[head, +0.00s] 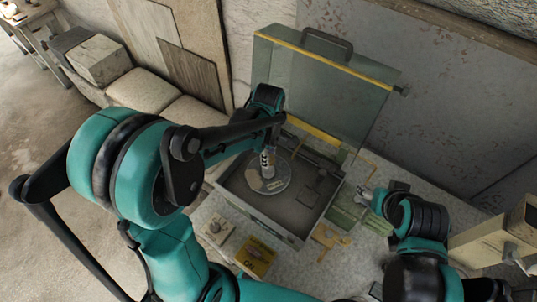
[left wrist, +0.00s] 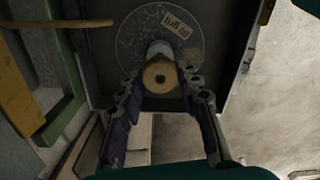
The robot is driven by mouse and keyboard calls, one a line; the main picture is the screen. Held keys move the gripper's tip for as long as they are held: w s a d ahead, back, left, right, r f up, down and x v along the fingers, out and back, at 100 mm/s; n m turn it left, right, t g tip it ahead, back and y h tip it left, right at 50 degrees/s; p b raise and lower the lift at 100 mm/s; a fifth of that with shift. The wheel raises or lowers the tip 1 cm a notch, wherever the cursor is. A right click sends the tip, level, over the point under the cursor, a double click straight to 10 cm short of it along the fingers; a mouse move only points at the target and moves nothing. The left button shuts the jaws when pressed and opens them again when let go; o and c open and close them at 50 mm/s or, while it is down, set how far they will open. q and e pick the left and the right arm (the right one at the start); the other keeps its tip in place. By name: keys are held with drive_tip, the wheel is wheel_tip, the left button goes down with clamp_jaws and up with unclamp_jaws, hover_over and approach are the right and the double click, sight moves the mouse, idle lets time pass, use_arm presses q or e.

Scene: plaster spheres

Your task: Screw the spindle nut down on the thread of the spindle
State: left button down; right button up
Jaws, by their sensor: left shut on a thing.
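A pale round disc (head: 281,184) lies in the open grey case (head: 262,224) in the head view. It also shows in the left wrist view (left wrist: 136,38), with a cream label reading upside down. The spindle (left wrist: 158,48) is a pale grey cylinder over the middle of the disc. The tan, ring-shaped spindle nut (left wrist: 160,77) with a dark centre is at its near end. My left gripper (head: 268,150) is shut on the nut, with one finger on each side. The thread is hidden. My right gripper (head: 365,196) is right of the case, apart from it; its jaws are too small to judge.
The case lid (head: 315,80) stands open at the back. A yellow card (head: 256,256) and a small knobbed block (head: 216,229) lie in front of the case. A yellow tool (head: 328,238) and green boxes (head: 343,219) are at its right. Case walls surround the disc.

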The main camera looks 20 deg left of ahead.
use_arm(q)
drive_tip(key=shift+f, duration=0.35)
use_arm(e)
drive_tip(key=shift+f, duration=0.3)
